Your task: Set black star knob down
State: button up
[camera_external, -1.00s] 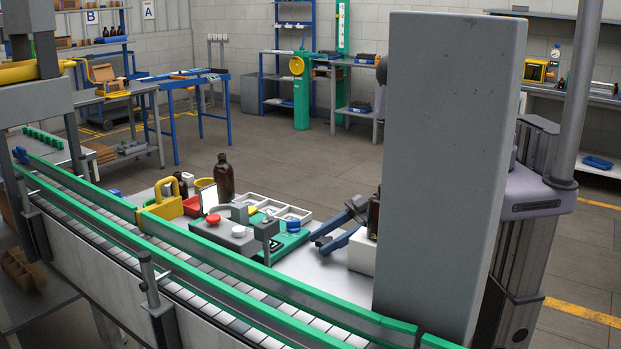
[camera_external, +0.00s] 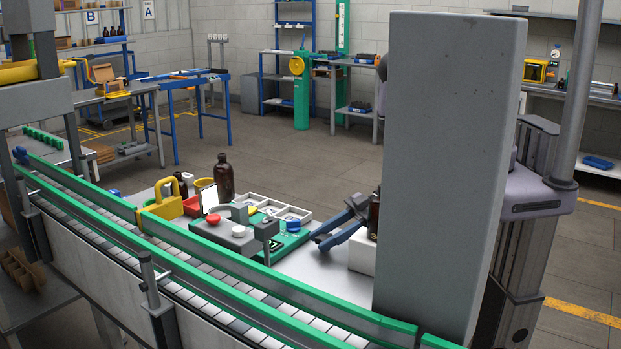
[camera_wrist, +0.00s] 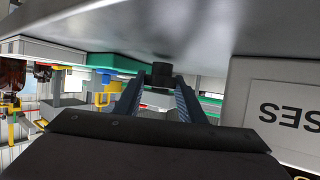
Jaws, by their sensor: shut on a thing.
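My gripper (camera_external: 317,241) shows dark blue fingers low over the white tabletop, to the right of the green tray, with the tips slanting down to the left. In the wrist view, my gripper (camera_wrist: 160,80) has its two fingers closed on a small black piece, the black star knob (camera_wrist: 162,72), held at the tips. The knob's star shape cannot be made out. It appears close to the pale surface, but I cannot tell whether it touches.
A white box (camera_external: 362,252) with an amber bottle stands right of my gripper. A green tray (camera_external: 291,241), white compartment tray (camera_external: 300,214), grey button unit (camera_external: 229,237) and tall amber bottle (camera_external: 223,178) stand left. The conveyor (camera_external: 215,275) runs in front. Bare tabletop (camera_external: 310,270) lies before my gripper.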

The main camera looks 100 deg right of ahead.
aim_at(326, 237)
notch_tip(326, 237, up, 8)
jog(key=shift+f+p, duration=0.1)
jog(key=shift+p, duration=0.25)
jog(key=shift+r+p, duration=0.75)
jog(key=shift+p, duration=0.1)
jog(key=shift+f, duration=0.1)
